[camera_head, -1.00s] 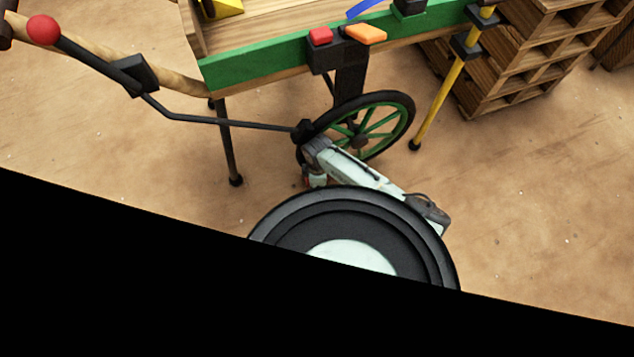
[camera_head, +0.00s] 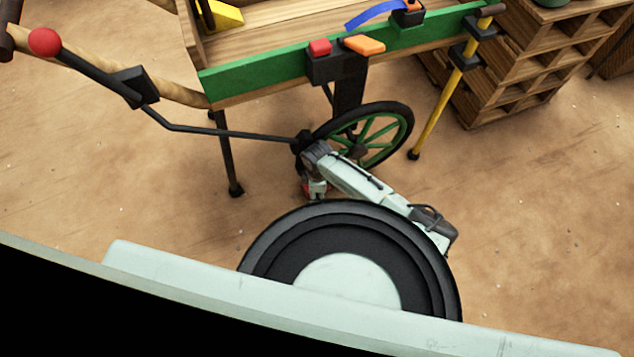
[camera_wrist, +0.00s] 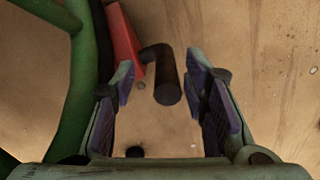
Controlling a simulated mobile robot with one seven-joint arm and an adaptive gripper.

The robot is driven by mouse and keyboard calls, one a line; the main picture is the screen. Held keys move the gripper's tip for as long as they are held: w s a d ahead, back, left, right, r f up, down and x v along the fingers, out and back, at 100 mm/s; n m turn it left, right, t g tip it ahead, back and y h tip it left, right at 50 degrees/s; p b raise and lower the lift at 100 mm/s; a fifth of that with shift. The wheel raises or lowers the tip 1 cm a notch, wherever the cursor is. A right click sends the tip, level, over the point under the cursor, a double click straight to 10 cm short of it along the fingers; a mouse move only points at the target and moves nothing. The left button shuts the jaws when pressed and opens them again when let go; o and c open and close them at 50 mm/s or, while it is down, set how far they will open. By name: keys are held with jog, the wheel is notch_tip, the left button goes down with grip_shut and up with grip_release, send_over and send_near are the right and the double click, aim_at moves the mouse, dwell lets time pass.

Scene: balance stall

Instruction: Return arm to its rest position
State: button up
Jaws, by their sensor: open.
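My arm (camera_head: 365,185) shows in the head view as pale links low beside the cart's wheel. My gripper (camera_wrist: 160,76) is open in the wrist view, its purple-padded fingers spread apart. A dark, bent peg (camera_wrist: 167,85) shows between the fingers; I cannot tell whether they touch it. A red piece (camera_wrist: 124,42) lies just beyond the left finger. The green wheel (camera_wrist: 72,125) fills the left side of that view. In the head view the gripper is mostly hidden near the wheel, by a small red part.
A wooden cart with a green side board (camera_head: 255,80) stands close ahead, on a green-spoked wheel (camera_head: 385,140) and legs. A black lever with a red ball (camera_head: 45,41) reaches toward the wheel. A yellow pole (camera_head: 436,115) and wooden crates (camera_head: 510,75) stand right. Floor at right is clear.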

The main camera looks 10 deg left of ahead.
notch_tip(320, 180, up, 10)
jog(key=shift+f, duration=0.2)
jog(key=shift+s, duration=0.1)
